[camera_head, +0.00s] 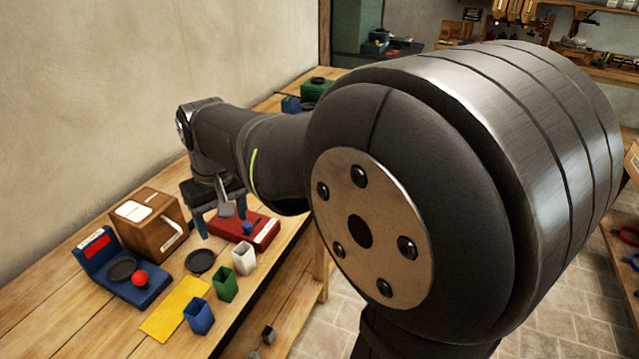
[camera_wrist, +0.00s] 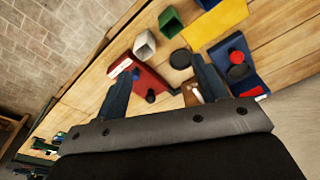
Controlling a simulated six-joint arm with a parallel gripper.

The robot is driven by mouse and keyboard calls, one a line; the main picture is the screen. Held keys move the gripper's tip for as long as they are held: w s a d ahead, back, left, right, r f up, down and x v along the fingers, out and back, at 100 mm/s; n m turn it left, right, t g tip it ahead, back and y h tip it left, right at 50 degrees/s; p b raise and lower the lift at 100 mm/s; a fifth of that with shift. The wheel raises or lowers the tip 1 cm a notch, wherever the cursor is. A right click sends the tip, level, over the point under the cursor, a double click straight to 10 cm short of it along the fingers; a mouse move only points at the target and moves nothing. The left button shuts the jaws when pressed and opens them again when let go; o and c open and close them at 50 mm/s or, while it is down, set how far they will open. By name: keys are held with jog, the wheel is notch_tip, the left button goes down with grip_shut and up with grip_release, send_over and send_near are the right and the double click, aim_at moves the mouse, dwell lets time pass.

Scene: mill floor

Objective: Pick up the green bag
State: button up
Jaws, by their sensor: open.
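The green bag (camera_head: 225,284), a small open-topped square container, stands upright on the wooden bench between a blue one and a white one. It also shows at the top of the wrist view (camera_wrist: 171,20). My gripper (camera_head: 221,213) is open, its two blue fingers apart and pointing down over the bench by a red tray. In the wrist view my gripper (camera_wrist: 160,88) has nothing held between its fingers. The green bag is apart from the fingers, nearer the head camera.
A white container (camera_head: 244,259), a blue container (camera_head: 199,316), a yellow sheet (camera_head: 173,309) and a black dish (camera_head: 200,261) surround the green bag. The red tray (camera_head: 262,232), a brown box (camera_head: 150,222) and a blue scale-like stand (camera_head: 108,262) are close by. The wall bounds the bench.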

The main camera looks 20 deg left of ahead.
aim_at(224, 275)
jog(key=a+f+n, duration=0.1)
jog(key=f+n, duration=0.1)
jog(key=f, duration=0.3)
jog(key=a+f+n, duration=0.1)
jog(key=f+n, duration=0.1)
jog(key=f, duration=0.3)
jog(key=s+f+n+h, duration=0.1)
jog(key=f+n, duration=0.1)
jog(key=f, duration=0.4)
jog(key=shift+a+g, duration=0.3)
jog(key=shift+a, duration=0.1)
jog(key=shift+s+a+f, duration=0.1)
jog(key=shift+f, duration=1.45)
jog(key=shift+a+f, duration=0.1)
jog(key=shift+f, duration=1.45)
jog(key=c, duration=1.1)
jog(key=shift+r, duration=0.1)
